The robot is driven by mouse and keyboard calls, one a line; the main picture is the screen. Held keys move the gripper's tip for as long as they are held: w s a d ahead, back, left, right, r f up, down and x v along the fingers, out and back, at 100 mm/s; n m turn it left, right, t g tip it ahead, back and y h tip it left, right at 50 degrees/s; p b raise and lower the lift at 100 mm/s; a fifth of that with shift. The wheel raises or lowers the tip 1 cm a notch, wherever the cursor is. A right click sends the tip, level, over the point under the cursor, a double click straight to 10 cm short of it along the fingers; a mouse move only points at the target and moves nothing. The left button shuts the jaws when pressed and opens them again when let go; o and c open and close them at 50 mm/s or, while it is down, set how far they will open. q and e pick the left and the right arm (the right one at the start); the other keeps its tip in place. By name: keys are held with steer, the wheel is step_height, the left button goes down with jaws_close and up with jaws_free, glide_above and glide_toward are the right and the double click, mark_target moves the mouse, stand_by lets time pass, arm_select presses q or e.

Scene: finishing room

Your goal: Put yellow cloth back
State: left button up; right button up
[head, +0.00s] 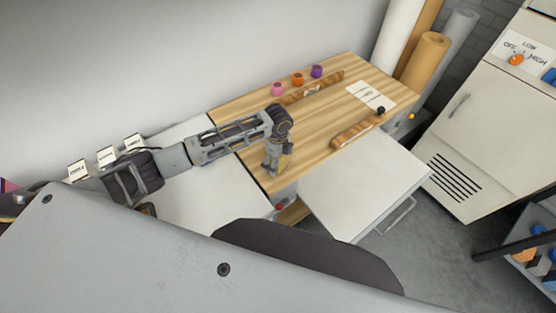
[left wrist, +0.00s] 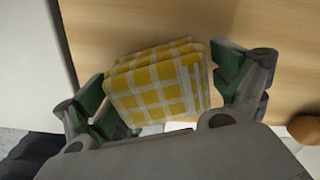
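The yellow cloth is a folded, yellow-and-white checked stack. Any gap between cloth and worktop is hard to judge. My right gripper is not in view.
Three small cups, pink (head: 277,89), orange (head: 298,79) and purple (head: 316,71), stand at the back. A wooden piece (head: 357,130) lies near the front edge. A white pulled-out drawer or panel (head: 365,185) juts out in front. Label cards (head: 106,156) stand at the left.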

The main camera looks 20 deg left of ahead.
arm_select(q)
steer(key=shift+r, duration=0.1)
stand_by(0.3)
step_height(320, 180, up, 12)
steer(key=shift+r+b, duration=0.1)
steer(key=shift+b, duration=0.3)
stand_by(0.3)
steer(key=shift+d, duration=0.1)
stand_by(0.8)
